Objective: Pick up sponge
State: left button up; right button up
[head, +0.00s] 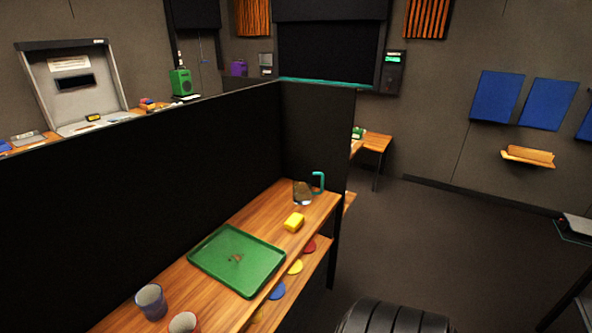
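A small yellow block that looks like the sponge (294,222) lies on the wooden table (215,299), near its far end. It sits between the green tray (237,260) and a mug with a teal handle (303,193). Nothing covers the sponge and nothing touches it. Neither of my grippers shows in the head view.
The green tray holds a small brown mark or bit. A tall black partition (130,190) runs along the table's left side. Coloured discs (295,267) lie on a lower shelf. Open floor (430,240) lies right.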

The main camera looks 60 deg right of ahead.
aim_at(294, 223)
jog(key=z, duration=1.85)
